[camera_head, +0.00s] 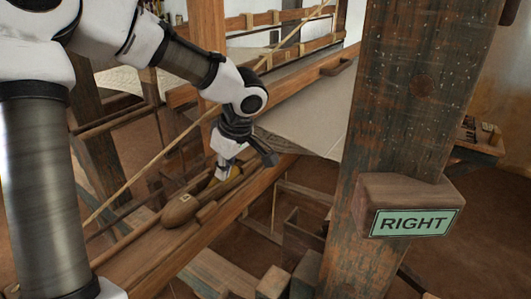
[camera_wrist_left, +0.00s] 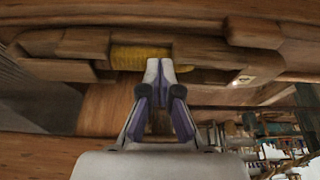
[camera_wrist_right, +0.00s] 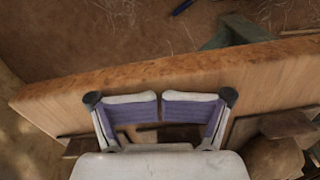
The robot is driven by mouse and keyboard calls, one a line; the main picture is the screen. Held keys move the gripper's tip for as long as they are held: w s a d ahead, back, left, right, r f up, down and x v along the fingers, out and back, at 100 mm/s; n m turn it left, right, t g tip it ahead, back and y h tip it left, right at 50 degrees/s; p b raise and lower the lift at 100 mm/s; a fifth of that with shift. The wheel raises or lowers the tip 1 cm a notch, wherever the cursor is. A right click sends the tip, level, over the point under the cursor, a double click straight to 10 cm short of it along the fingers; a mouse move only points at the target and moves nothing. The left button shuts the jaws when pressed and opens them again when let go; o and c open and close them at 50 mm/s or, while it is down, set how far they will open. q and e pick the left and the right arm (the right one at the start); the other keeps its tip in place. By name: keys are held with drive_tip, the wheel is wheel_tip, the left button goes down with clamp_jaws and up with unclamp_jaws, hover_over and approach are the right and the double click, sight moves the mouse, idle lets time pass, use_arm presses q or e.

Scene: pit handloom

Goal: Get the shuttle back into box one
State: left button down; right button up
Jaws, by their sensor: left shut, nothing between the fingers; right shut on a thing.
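The shuttle (camera_head: 180,210) is a rounded brown wooden body with a yellow bobbin, lying along a long wooden beam in the head view. In the left wrist view the shuttle (camera_wrist_left: 215,57) spans the upper middle, with its yellow winding at left. My left gripper (camera_head: 222,176) is shut and empty, its tips right at the shuttle's side by the bobbin; touching cannot be told. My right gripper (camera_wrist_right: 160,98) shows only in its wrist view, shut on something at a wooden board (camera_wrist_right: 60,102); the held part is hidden. I cannot tell which compartment is box one.
A thick upright post (camera_head: 410,100) stands right of centre, with a block bearing a green RIGHT sign (camera_head: 414,222). Pale cloth or warp (camera_head: 305,115) stretches behind my left gripper. Wooden frames (camera_head: 290,230) fill the space below the beam.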

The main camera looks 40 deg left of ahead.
sight(204, 192)
use_arm(q)
drive_tip(key=shift+s+f+p, duration=0.1)
drive_tip(key=shift+s+p, duration=0.3)
drive_tip(key=shift+s, duration=0.05)
use_arm(e)
drive_tip(key=shift+r, duration=0.1)
use_arm(q)
drive_tip(key=shift+s+d+p, duration=0.2)
drive_tip(key=shift+s+p, duration=0.1)
drive_tip(key=shift+s, duration=0.4)
use_arm(e)
drive_tip(key=shift+w+r, duration=0.1)
drive_tip(key=shift+r, duration=0.15)
use_arm(q)
drive_tip(key=shift+f, duration=0.1)
